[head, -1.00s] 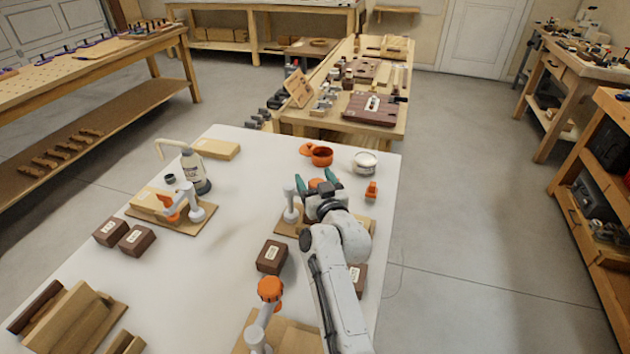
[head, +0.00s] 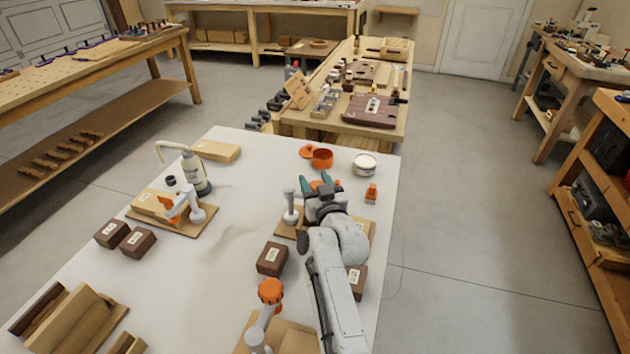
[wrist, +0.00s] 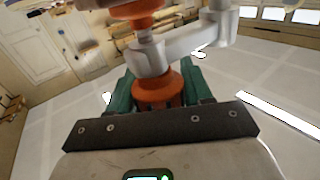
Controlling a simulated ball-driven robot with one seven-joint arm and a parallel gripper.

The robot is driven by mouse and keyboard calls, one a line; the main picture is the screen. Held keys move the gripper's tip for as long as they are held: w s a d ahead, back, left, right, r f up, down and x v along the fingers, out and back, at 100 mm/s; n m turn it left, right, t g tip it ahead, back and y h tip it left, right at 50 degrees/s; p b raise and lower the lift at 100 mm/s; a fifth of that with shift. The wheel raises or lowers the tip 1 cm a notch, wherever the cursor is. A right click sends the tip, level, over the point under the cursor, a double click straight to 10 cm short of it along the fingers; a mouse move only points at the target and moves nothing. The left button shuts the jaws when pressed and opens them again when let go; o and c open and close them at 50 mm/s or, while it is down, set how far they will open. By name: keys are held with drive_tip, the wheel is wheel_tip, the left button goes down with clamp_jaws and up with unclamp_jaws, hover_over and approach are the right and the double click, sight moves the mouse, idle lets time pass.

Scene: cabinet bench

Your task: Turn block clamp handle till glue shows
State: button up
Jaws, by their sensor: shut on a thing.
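The clamp with white metal arm (wrist: 190,42) and upright post (head: 290,207) stands on a wooden board (head: 284,229) near the table's right side. Its orange handle (wrist: 158,90) sits between the green fingers of my gripper (head: 322,183) in the wrist view. The gripper is shut on this handle. In the wrist view, another orange part (wrist: 140,8) shows above the clamp arm. My arm and gripper hide most of the clamp and its block in the head view. I cannot see any glue at the joint.
Another clamp (head: 186,204) stands at the left, and one with an orange knob (head: 270,291) at the front. A glue bottle (head: 194,172), orange pot (head: 322,158), white tub (head: 364,163) and dark blocks (head: 272,259) stand around. The table's middle (head: 225,245) is clear.

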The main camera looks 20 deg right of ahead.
drive_tip(key=shift+r+m+h+p, duration=0.35)
drive_tip(key=shift+h+p, duration=0.25)
drive_tip(key=shift+p, duration=0.3)
drive_tip(key=shift+a+m+h+p, duration=0.1)
drive_tip(key=shift+m+h+p, duration=0.2)
drive_tip(key=shift+p, duration=0.3)
drive_tip(key=shift+f+m+h+p, duration=0.1)
drive_tip(key=shift+m+h+p, duration=0.45)
drive_tip(key=shift+h+p, duration=0.2)
drive_tip(key=shift+d+f+m+g+h, duration=0.2)
drive_tip(key=shift+m+g+h, duration=0.3)
drive_tip(key=shift+h, duration=0.5)
drive_tip(key=shift+d+f+m+g+h, duration=0.15)
drive_tip(key=shift+m+g+h, duration=0.15)
drive_tip(key=shift+m+h, duration=0.55)
drive_tip(key=shift+s+d+r+m+g+h, duration=0.1)
drive_tip(key=shift+m+g+h, duration=0.3)
drive_tip(key=shift+h, duration=0.4)
drive_tip(key=shift+h+b, duration=0.3)
drive_tip(key=o, duration=1)
drive_tip(key=shift+d, duration=0.1)
